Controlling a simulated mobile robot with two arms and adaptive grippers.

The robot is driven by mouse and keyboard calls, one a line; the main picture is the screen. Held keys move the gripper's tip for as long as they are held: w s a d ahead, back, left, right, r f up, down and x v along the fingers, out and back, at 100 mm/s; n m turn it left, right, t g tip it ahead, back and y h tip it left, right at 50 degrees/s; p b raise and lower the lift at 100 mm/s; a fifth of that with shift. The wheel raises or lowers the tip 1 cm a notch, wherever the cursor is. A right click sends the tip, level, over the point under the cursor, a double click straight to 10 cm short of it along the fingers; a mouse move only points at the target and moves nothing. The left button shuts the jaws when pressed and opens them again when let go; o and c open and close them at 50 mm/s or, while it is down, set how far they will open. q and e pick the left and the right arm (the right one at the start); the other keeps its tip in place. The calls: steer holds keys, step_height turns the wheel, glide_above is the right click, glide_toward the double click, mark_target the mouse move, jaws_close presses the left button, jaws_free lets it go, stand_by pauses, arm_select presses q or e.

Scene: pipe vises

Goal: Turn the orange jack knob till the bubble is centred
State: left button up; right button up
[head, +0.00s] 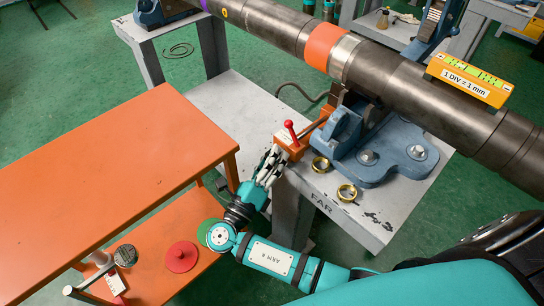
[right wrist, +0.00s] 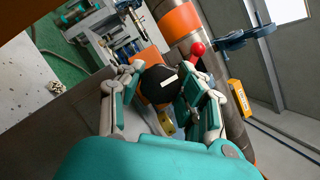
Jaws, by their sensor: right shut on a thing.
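The orange jack (head: 292,150) sits at the near edge of the grey FAR stand, beside the blue pipe vise. My right gripper (head: 270,163) reaches it from the front and is shut around its knob. In the right wrist view the knob (right wrist: 160,84) is black and round with a white mark, between the fingers of my right gripper (right wrist: 166,72). A red-ball lever (head: 290,126) stands up from the jack; its ball also shows in the right wrist view (right wrist: 198,48). The yellow level (head: 469,80), marked "1 DIV = 1 mm", lies on the pipe. Its bubble is too small to place. My left gripper is out of view.
The steel pipe (head: 400,80) with an orange band (head: 321,45) runs across the blue vise (head: 372,155).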

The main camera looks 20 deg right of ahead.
steer(key=shift+m, duration=0.4)
steer(key=shift+m+g+h, duration=0.3)
steer(key=shift+m+h, duration=0.2)
steer(key=shift+m, duration=0.7)
steer(key=shift+m+g, duration=0.3)
steer(key=shift+m, duration=0.2)
steer(key=m+g+h+b, duration=0.1)
steer(key=m, duration=0.2)
steer(key=shift+m+h, duration=0.4)
arm_select(q)
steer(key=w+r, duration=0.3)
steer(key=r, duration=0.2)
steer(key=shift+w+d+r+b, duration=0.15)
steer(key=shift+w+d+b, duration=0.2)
steer(key=shift+b, duration=0.1)
arm_select(e)
steer(key=shift+m+g, duration=0.5)
steer(key=shift+m, duration=0.5)
steer(key=o, duration=1.2)
